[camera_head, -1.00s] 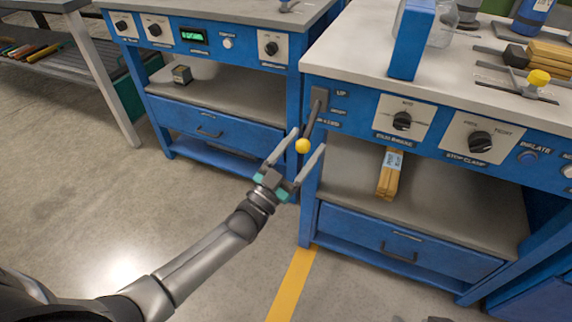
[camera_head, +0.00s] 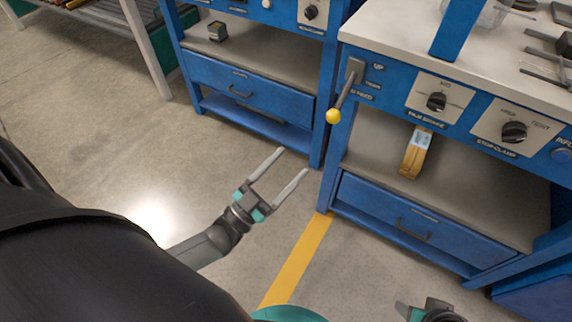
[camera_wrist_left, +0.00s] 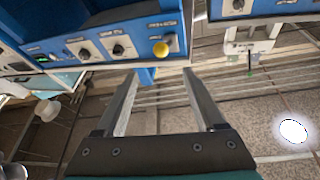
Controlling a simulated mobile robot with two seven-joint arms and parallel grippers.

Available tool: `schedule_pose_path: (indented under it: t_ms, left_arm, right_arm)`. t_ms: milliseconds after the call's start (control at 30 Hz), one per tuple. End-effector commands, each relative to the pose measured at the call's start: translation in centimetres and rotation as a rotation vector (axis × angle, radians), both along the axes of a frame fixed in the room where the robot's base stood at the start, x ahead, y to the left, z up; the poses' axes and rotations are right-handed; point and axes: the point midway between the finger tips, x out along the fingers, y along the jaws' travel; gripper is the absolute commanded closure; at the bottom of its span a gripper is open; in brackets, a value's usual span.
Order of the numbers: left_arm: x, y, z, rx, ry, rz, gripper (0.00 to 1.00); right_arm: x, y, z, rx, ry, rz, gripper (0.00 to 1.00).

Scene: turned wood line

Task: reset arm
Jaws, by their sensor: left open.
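My left gripper (camera_head: 279,179) is open and empty over the floor, in front of the gap between two blue workbenches. It is below and to the left of a lever (camera_head: 346,87) with a yellow ball knob (camera_head: 333,116), and apart from it. In the left wrist view the two fingers (camera_wrist_left: 160,95) stand wide apart with nothing between them, and the yellow knob (camera_wrist_left: 161,48) shows beyond their tips. Part of my right gripper (camera_head: 425,311) shows at the bottom edge of the head view; its fingers are mostly cut off.
The right workbench (camera_head: 400,228) carries a brake dial (camera_head: 436,101) and a clamp dial (camera_head: 513,131). A wood bundle (camera_head: 414,155) lies on its shelf. The left workbench (camera_head: 240,90) stands behind. A yellow floor stripe (camera_head: 298,262) crosses open floor.

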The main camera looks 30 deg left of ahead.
Motion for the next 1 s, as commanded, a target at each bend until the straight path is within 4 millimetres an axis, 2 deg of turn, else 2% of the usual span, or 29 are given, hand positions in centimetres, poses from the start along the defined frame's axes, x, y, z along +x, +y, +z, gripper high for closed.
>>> schedule_pose_path:
  t_ms: [567, 733, 1000]
  left_arm:
    - [0.2, -0.3, -0.2, 0.002, 0.020, 0.001, 0.29]
    - [1.3, -1.8, -1.6, 0.014, 0.153, 0.009, 0.29]
    - [2.3, -4.4, -5.0, 0.063, 0.477, 0.032, 0.29]
  right_arm:
    - [0.0, 0.0, 0.0, 0.001, 0.001, 0.000, 0.50]
    - [0.0, 0.0, 0.0, 0.001, 0.001, 0.000, 0.50]
    - [0.0, 0.0, 0.0, 0.000, 0.001, 0.000, 0.50]
